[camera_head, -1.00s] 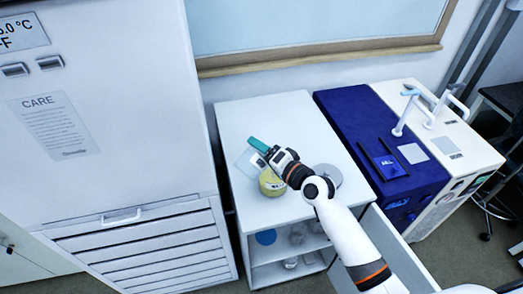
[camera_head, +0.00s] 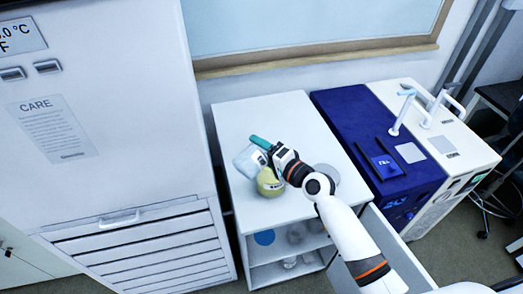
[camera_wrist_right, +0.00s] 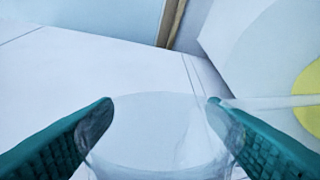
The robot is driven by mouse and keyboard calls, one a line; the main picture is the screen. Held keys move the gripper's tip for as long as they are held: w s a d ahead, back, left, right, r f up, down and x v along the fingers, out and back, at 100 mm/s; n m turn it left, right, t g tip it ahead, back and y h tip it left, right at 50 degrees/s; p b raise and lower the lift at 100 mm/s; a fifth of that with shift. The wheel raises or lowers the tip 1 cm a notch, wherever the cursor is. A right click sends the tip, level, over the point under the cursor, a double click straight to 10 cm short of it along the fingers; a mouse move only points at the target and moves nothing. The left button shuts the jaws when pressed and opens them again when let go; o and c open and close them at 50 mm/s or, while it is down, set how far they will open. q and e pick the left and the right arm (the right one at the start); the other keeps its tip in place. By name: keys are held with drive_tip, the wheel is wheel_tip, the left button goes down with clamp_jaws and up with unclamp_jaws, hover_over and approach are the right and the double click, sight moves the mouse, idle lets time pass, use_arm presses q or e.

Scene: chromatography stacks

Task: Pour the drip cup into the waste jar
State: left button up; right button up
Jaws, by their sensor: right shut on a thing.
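My right gripper (camera_head: 260,144), with teal fingers, is above the white cabinet top. It is shut on the clear drip cup (camera_head: 247,161), which looks tilted in the head view. In the right wrist view the clear cup (camera_wrist_right: 155,135) sits between both fingers; whether it holds liquid cannot be told. The yellow waste jar (camera_head: 268,184) stands just below and beside the cup, partly hidden by my right wrist. A yellow part of the jar (camera_wrist_right: 311,95) shows at the right edge of the wrist view. My left gripper is out of view.
A pale round disc (camera_head: 327,176) lies on the white cabinet (camera_head: 290,113) behind my right arm. A blue and white instrument (camera_head: 352,112) stands to the right, and a tall white unit (camera_head: 95,110) to the left. The back of the cabinet top is clear.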

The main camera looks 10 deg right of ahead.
drive_tip(key=shift+w+d+f+m, duration=0.1)
drive_tip(key=shift+d+m, duration=0.1)
drive_tip(key=shift+m, duration=0.3)
drive_tip(key=shift+w+d+m, duration=0.1)
drive_tip(key=shift+d+m, duration=0.05)
drive_tip(key=shift+m, duration=0.35)
drive_tip(key=shift+d, duration=0.1)
drive_tip(key=shift+w+d+m, duration=0.1)
drive_tip(key=shift+m, duration=0.4)
